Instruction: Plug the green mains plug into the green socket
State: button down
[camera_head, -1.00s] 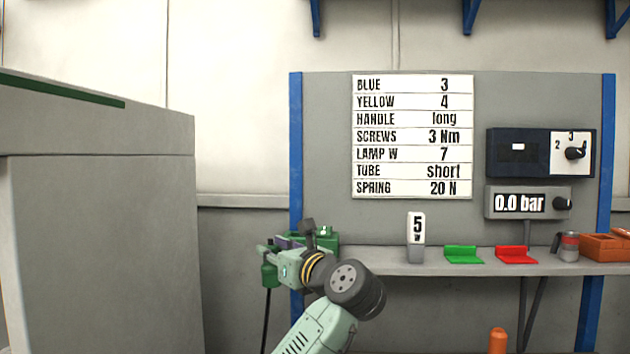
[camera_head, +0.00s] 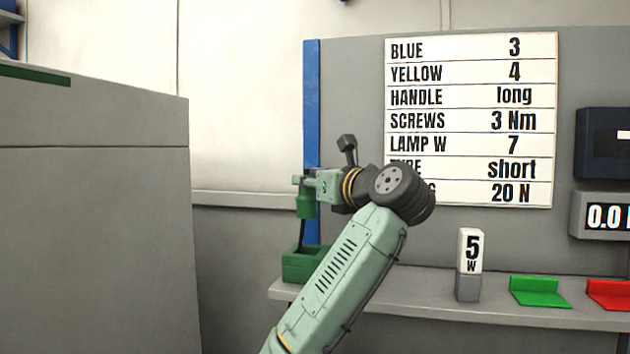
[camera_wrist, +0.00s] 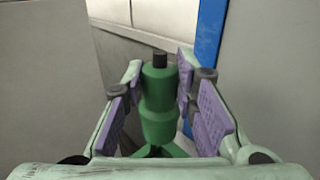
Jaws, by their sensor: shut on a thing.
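The green mains plug (camera_head: 305,205) is a green stepped cylinder held upright in my gripper (camera_head: 303,184). The wrist view shows the plug (camera_wrist: 160,100), with a black stub on its end, between the purple pads of my gripper (camera_wrist: 158,90). A dark cable (camera_head: 302,236) runs down below the plug. A green box (camera_head: 303,266) sits at the left end of the shelf, below the plug and apart from it. It looks like the green socket, but I cannot make out its holes. Some green also shows under the plug in the wrist view.
The shelf (camera_head: 400,300) carries a lamp block marked 5 W (camera_head: 469,265), a green holder (camera_head: 539,292) and a red holder (camera_head: 608,293). A blue post (camera_head: 312,110) stands behind my gripper. A large grey cabinet (camera_head: 95,220) fills the left side.

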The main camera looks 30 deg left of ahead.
aim_at(312, 210)
jog(key=shift+s+d, duration=0.1)
jog(key=shift+f, duration=0.25)
jog(key=shift+f+b, duration=2)
jog(key=shift+f, duration=0.65)
jog(key=shift+f+b, duration=0.7)
jog(key=shift+f, duration=0.85)
jog(key=c, duration=1.2)
grip_release()
